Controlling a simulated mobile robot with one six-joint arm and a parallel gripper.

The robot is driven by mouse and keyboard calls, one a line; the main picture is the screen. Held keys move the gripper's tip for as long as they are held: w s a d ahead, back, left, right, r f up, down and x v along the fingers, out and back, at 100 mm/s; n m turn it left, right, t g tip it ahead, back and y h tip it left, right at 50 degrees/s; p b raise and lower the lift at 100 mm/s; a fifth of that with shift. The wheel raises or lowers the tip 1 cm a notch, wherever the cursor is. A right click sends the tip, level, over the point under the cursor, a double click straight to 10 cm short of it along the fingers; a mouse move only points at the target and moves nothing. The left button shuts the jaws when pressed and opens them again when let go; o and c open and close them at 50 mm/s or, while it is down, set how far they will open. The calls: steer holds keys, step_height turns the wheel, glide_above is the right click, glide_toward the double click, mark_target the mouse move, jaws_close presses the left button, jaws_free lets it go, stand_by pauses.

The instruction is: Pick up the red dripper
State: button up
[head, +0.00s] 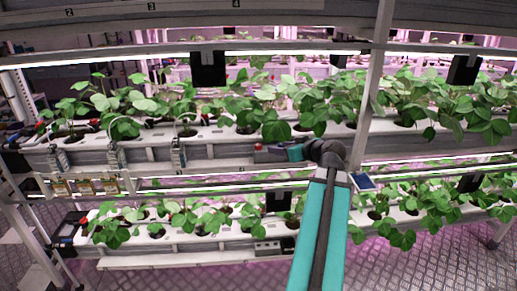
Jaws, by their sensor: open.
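My gripper (268,151) is at the end of my teal and dark grey arm, in front of the upper rack's front edge, left of the upright post. It points left. It is small in the picture, but its jaws are open. A small red spot (258,147) shows right at its fingertips; it may be the red dripper, but I cannot make out its shape or whether the fingers touch it. Another small red thing (40,127) shows at the far left end of the upper trough, also too small to name.
The upper trough (205,142) and lower trough (190,238) hold many leafy plants. Grey clips (178,154) hang on the upper trough's front at left. Yellowish cards (85,187) sit below them. A metal post (372,80) stands right of my gripper. The floor (435,262) in front is clear.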

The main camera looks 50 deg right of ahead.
steer(key=shift+w, duration=0.1)
steer(key=p, duration=0.2)
glide_toward(259, 145)
steer(key=w, duration=0.1)
steer(key=shift+w+d+f, duration=0.3)
steer(key=shift+w+f, duration=0.25)
steer(key=shift+w, duration=0.05)
steer(key=shift+p+x, duration=1)
steer(key=shift+x, duration=1.6)
steer(key=shift+a, duration=0.1)
